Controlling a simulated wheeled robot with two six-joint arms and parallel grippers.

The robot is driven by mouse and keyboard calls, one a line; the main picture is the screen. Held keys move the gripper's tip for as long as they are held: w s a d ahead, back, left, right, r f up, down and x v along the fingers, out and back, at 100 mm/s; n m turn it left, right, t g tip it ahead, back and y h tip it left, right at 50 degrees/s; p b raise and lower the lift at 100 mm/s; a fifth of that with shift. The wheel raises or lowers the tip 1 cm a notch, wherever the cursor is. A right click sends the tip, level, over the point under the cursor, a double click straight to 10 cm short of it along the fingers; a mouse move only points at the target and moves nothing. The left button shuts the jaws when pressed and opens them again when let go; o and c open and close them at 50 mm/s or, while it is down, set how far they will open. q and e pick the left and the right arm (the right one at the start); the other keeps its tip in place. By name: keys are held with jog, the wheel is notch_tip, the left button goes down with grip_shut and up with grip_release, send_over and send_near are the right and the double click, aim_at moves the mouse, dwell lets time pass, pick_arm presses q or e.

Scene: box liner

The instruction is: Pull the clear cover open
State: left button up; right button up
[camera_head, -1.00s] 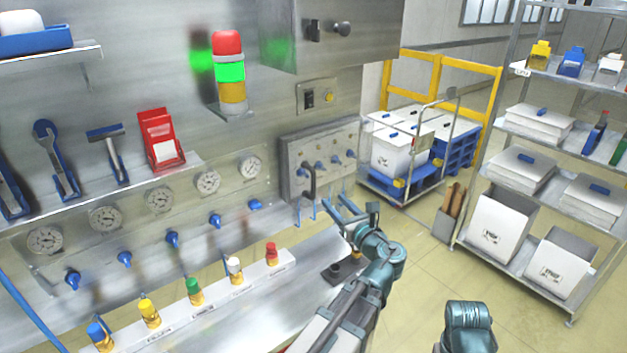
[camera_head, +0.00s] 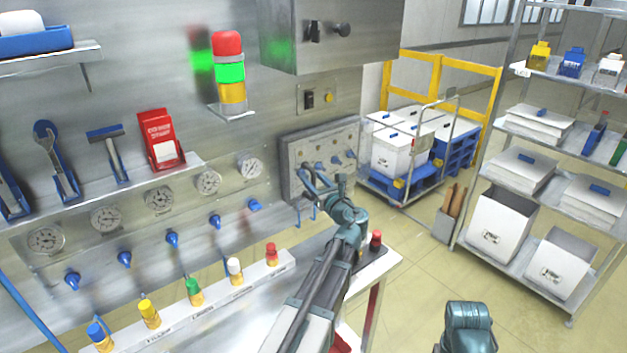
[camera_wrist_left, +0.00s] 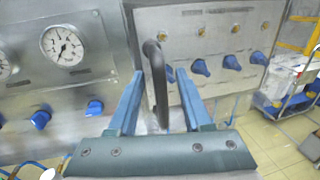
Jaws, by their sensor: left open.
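A dark, curved handle (camera_wrist_left: 157,80) stands upright between the two blue fingers of my left gripper (camera_wrist_left: 160,76) in the left wrist view. The fingers are open, one on each side of it, and I see no clear grip on it. In the head view my left gripper (camera_head: 307,176) is at the left edge of the metal panel with blue knobs (camera_head: 335,143), hiding much of the handle. A clear sheet (camera_wrist_left: 95,22) shows around the gauge in the wrist view. I cannot tell which surface the handle is fixed to.
Several gauges (camera_head: 160,198) and blue valves (camera_head: 172,239) line the wall left of my left gripper. Colour-capped bottles (camera_head: 193,290) stand in a rack below. A red button (camera_head: 376,239) is at the bench corner. Open floor (camera_head: 400,285) lies to the right.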

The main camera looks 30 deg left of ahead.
pick_arm(q)
jog(key=shift+w+a, duration=0.1)
jog(key=shift+a, duration=0.1)
grip_shut()
dwell(1.4)
